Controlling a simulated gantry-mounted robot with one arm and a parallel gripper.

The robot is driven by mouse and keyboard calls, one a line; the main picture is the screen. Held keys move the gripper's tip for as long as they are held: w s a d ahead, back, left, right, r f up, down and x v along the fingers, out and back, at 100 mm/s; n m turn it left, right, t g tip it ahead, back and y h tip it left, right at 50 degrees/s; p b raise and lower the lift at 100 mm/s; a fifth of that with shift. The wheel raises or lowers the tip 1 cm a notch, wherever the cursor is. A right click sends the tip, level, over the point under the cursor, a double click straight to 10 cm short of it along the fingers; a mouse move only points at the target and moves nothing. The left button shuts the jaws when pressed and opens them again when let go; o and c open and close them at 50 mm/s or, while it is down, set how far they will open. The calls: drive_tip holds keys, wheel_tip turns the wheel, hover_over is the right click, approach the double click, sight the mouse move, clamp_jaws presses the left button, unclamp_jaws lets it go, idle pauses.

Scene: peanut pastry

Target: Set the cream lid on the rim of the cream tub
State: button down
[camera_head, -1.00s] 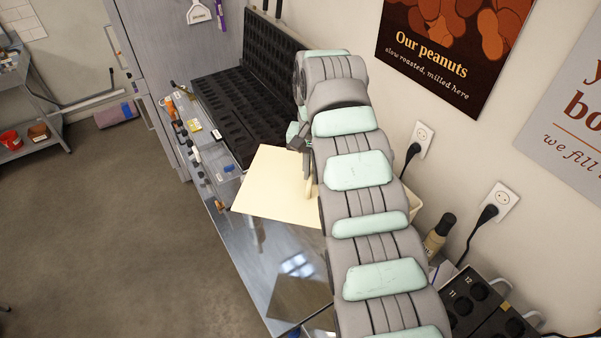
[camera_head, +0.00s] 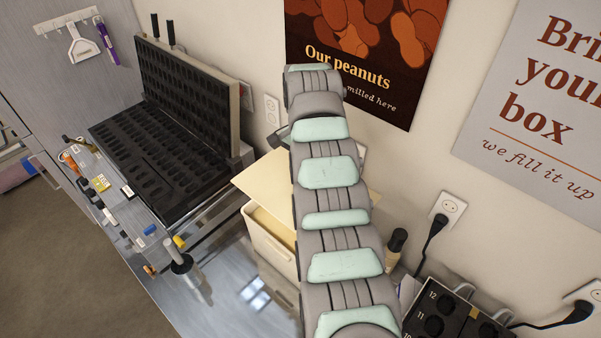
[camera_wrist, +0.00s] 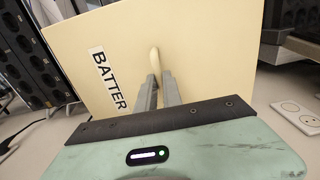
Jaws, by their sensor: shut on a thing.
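The cream lid (camera_head: 262,180) is a flat square sheet, seen left of my arm in the head view. The cream tub (camera_head: 268,243) stands on the steel worktop, partly hidden behind my arm. The lid is over the tub's opening; its left part sits above the rim, and I cannot tell whether it touches anywhere. In the wrist view the lid (camera_wrist: 205,60) fills the middle, with a BATTER label and a small upright handle (camera_wrist: 154,58). My gripper (camera_wrist: 157,82) is shut on that handle. In the head view my arm hides the gripper.
A black moulded hinged plate (camera_head: 165,150) stands open at the left, with small bottles and tools along the edge. A dark-capped bottle (camera_head: 396,247) and a black numbered holder (camera_head: 445,312) are right of my arm. The wall is close behind.

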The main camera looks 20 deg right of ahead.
drive_tip(key=shift+f+b, duration=0.2)
drive_tip(key=shift+b, duration=0.3)
wheel_tip(320, 180, down, 11)
drive_tip(key=b, duration=0.4)
drive_tip(key=shift+f, duration=0.2)
drive_tip(key=shift+b, duration=0.35)
idle(1.6)
drive_tip(key=shift+f+b, duration=0.6)
drive_tip(key=shift+f, duration=0.5)
idle(2.2)
drive_tip(key=c, duration=1.4)
unclamp_jaws()
drive_tip(key=shift+o, duration=0.4)
drive_tip(key=o, duration=0.5)
drive_tip(key=shift+c, duration=0.2)
